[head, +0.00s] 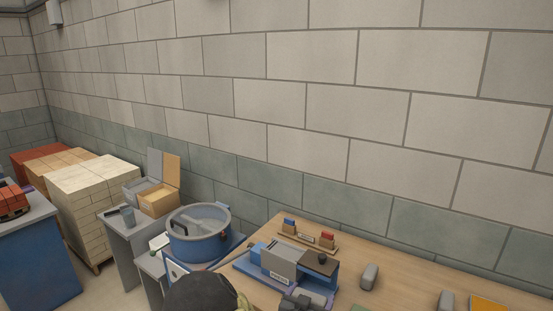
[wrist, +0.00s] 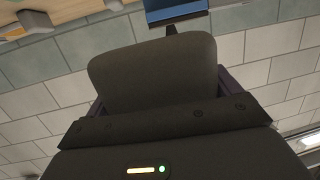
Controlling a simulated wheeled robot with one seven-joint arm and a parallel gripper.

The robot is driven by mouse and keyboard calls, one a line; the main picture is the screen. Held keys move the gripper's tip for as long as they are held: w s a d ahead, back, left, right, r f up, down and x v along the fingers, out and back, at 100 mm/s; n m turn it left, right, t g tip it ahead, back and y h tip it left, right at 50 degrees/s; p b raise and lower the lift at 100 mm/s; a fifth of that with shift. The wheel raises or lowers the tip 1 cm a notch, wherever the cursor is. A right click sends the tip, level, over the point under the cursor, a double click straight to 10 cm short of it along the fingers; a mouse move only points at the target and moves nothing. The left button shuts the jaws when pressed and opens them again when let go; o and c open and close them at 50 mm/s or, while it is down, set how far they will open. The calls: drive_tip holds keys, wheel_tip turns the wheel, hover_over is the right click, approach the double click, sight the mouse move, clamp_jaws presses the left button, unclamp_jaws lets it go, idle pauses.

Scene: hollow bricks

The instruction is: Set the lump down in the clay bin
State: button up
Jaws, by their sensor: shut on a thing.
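In the wrist view, my gripper (wrist: 160,100) is shut on a dark grey-brown lump (wrist: 152,68), a block with rounded corners. The lump sits between the purple-edged fingers and hides much of what lies beyond. In the head view, two open boxes stand side by side at the left: a tan one (head: 158,204) and a grey one (head: 138,189), both with raised lids. No label is readable on them, so I cannot tell which is the clay bin. The held lump is not clearly identifiable in the head view.
A blue round tub (head: 197,246) stands between the boxes and the wooden table (head: 400,287). On that table are a blue-based machine (head: 282,266) and small grey pieces (head: 369,275). Pale brick stacks (head: 95,200) and a blue bench (head: 40,260) are at the left.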

drive_tip(key=s+d+f+n+t+y, duration=0.1)
drive_tip(key=s+d+f+n+y, duration=0.1)
drive_tip(key=f, duration=0.7)
drive_tip(key=s+d+f+n+y, duration=0.3)
drive_tip(key=s+f, duration=0.3)
drive_tip(key=f, duration=0.4)
drive_tip(key=shift+s+d+f+t+y, duration=0.2)
drive_tip(key=shift+d+t+y, duration=0.2)
drive_tip(key=shift+y, duration=0.5)
drive_tip(key=shift+w, duration=0.1)
